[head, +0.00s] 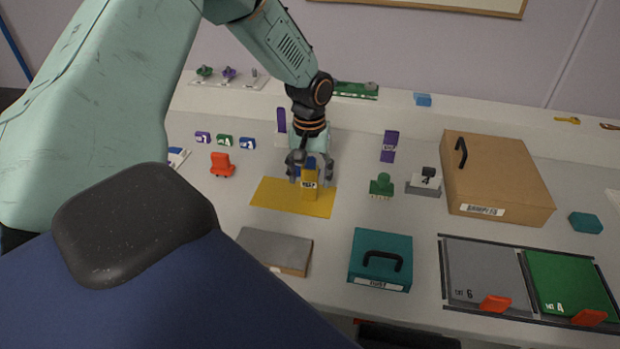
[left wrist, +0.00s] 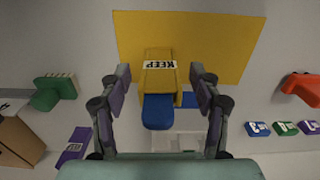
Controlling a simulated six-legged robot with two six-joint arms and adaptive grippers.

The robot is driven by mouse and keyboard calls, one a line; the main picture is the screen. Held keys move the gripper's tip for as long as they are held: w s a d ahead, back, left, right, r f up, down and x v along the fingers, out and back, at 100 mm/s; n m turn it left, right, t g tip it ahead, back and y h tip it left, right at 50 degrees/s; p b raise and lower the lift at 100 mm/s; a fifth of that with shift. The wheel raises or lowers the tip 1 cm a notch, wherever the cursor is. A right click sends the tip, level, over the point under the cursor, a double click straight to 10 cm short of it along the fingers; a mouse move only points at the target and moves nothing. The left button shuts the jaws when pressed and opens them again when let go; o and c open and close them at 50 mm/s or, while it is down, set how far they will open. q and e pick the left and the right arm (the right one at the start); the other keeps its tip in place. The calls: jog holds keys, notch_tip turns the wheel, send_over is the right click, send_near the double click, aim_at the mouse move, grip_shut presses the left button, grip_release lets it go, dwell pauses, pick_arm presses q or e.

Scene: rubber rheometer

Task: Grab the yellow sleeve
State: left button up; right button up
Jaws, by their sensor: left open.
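The yellow sleeve (head: 309,187) stands on the yellow mat (head: 270,198) and carries a label reading KEEP. A blue piece shows at its top in the head view. In the left wrist view the sleeve (left wrist: 160,72) lies between my left gripper's fingers, with the blue piece (left wrist: 158,111) sticking out toward the palm. My left gripper (head: 310,178) is open, with a finger on each side of the sleeve; its fingertips (left wrist: 160,78) show gaps to both sides of it. My right gripper is not in view.
A green piece (head: 381,186) and a grey block marked 4 (head: 424,183) stand to the right. An orange piece (head: 222,164) is to the left. A teal box (head: 380,250) and a grey slab (head: 275,248) lie nearer; a cardboard box (head: 500,175) stands far right.

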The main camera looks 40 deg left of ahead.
pick_arm(q)
jog(key=shift+w+a, duration=0.1)
jog(key=shift+a, duration=0.05)
jog(key=c, duration=1)
jog(key=shift+c, duration=1.2)
